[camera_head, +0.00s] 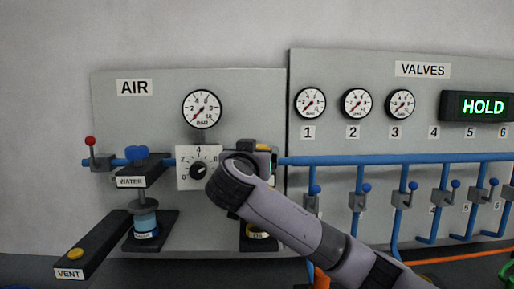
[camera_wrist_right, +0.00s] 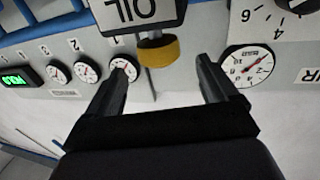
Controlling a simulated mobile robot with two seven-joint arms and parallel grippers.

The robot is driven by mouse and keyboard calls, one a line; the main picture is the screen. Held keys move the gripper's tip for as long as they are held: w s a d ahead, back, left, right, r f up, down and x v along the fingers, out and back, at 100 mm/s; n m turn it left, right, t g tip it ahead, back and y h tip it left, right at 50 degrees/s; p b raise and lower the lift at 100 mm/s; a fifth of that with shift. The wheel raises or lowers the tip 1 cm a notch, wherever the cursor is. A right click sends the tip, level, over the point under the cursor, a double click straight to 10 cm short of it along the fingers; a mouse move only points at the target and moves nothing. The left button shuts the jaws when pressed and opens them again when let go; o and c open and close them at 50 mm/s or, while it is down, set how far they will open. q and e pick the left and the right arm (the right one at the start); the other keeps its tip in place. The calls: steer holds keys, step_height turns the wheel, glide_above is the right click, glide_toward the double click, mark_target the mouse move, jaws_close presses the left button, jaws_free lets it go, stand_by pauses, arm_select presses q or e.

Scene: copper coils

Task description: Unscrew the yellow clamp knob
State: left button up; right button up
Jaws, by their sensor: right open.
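The yellow clamp knob (camera_wrist_right: 158,50) sits on the OIL clamp (camera_wrist_right: 140,14), which appears upside down in the right wrist view. In the head view a small yellow part of the knob (camera_head: 262,147) shows just above my right wrist. My right gripper (camera_wrist_right: 161,66) is open and empty. Its two fingers point at the knob, one to each side, with the knob centred just past the fingertips. Neither finger appears to touch it. In the head view my right arm hides most of the OIL clamp and the gripper fingers. My left gripper is not in view.
The AIR gauge (camera_head: 202,109) and a white dial plate (camera_head: 186,174) are close by on the left. The WATER clamp (camera_head: 130,182) with its blue knob and the VENT arm (camera_head: 92,244) stand further left. A blue pipe (camera_head: 400,159) and valve levers run to the right.

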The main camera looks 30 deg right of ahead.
mark_target(258, 146)
steer(key=p+x, duration=0.1)
steer(key=x, duration=0.3)
steer(key=shift+d+r, duration=0.1)
steer(key=shift+d, duration=0.05)
steer(key=shift+p+x, duration=0.4)
steer(key=shift+x, duration=0.55)
steer(key=c, duration=1)
